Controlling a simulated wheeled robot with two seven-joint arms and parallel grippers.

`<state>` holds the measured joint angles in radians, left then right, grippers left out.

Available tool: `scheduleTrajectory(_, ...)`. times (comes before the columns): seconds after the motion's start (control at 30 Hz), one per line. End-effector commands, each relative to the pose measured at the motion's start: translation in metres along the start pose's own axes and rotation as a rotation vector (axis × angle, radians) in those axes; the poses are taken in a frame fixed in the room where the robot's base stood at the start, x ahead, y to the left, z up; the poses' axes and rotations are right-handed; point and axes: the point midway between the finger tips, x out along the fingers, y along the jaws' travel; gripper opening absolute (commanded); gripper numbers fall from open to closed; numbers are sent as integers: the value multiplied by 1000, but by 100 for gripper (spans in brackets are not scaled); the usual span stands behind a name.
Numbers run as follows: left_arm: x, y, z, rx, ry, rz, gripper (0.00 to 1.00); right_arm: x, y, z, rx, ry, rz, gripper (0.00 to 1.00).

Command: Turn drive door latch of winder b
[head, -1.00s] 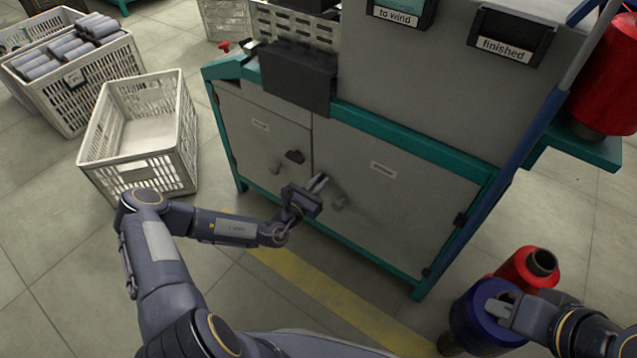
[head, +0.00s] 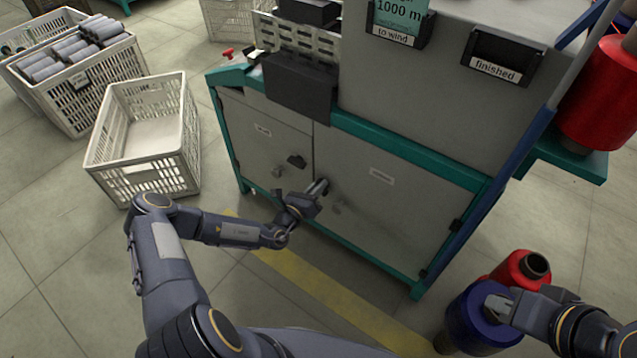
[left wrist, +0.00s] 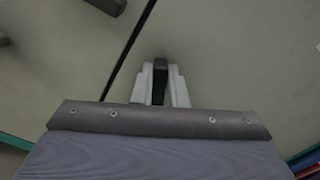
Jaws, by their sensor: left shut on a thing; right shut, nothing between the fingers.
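The winder (head: 420,110) is a grey cabinet with teal edges and two lower doors. Its right door (head: 400,215) carries a label too small to read. In the head view the gripper mostly hides this latch. The left door (head: 262,135) has its own dark latch (head: 297,161). My right gripper (head: 497,304) is shut and empty, over a blue spool.
The blue spool (head: 468,322) and a red spool (head: 510,272) stand at the lower right. An empty white crate (head: 150,178) stands left of the winder, and a crate of grey bobbins (head: 85,95) is behind it. A yellow line (head: 310,285) crosses the open floor.

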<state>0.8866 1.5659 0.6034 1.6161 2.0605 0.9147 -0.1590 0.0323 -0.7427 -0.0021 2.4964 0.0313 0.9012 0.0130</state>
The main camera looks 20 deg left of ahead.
Motion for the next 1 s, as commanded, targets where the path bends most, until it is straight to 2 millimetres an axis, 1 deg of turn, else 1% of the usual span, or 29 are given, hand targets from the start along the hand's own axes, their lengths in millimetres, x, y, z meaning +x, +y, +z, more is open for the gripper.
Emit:
scheduleTrajectory(0.03, 0, 0, 2, -43, 0, 2, 0, -4, -2, -2, 0, 0, 0, 0)
scheduleTrajectory(0.1, 0, 1, 1, -110, 0, 1, 0, -6, -3, -3, 0, 0, 0, 0)
scheduleTrajectory(0.4, 0, 6, -1, -395, -1, 1, 0, -11, -5, -6, 0, 0, 0, 0)
scheduleTrajectory(0.8, 0, 11, -5, -767, -1, 1, 0, -11, -5, -5, 0, 0, 0, 0)
scheduleTrajectory(1.0, 0, 13, -6, -921, -1, 1, 0, -9, -4, -4, 0, 0, 0, 0)
